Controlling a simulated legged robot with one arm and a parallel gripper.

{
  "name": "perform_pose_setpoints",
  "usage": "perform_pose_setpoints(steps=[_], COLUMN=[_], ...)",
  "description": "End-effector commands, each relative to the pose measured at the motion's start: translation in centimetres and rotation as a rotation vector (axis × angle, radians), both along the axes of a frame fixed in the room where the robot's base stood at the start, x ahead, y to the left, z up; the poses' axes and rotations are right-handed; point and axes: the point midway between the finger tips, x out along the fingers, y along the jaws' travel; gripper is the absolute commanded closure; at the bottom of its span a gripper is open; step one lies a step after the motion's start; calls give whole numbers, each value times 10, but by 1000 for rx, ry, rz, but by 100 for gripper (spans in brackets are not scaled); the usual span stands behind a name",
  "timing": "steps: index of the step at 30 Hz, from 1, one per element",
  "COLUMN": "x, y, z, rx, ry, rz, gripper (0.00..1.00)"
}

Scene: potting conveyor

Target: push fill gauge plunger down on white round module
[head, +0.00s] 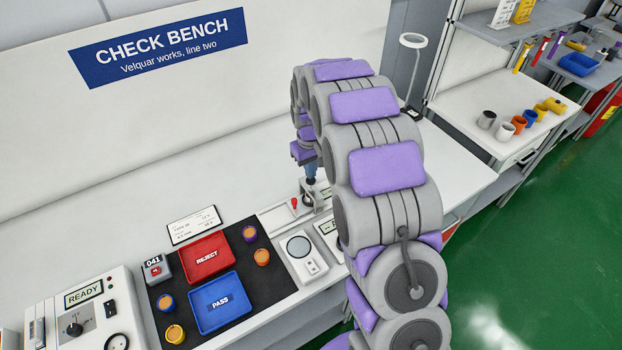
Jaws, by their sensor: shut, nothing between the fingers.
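My arm arches over the bench and its end reaches down to a small metal fixture (318,199) behind it. My gripper (311,178) is small in the view, pointing down just above this fixture, shut with nothing held. Whether its tip touches anything there cannot be told. No white round module or fill gauge plunger can be made out; the spot under and right of my gripper is partly hidden by my arm. A red-topped lever (294,203) stands just left of the fixture.
On the bench are a white device with a round plate (302,252), a red REJECT tray (207,257), a blue PASS tray (221,302) and several orange or purple round pieces on a black mat (187,338). A READY box (85,312) stands at left.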

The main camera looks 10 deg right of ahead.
Motion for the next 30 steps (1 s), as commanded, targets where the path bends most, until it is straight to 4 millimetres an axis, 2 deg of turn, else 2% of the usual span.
perform_pose_setpoints(steps=[30], x=[0], y=[0], z=[-16], rx=[0], ry=[-1], rz=[0], gripper=[100])
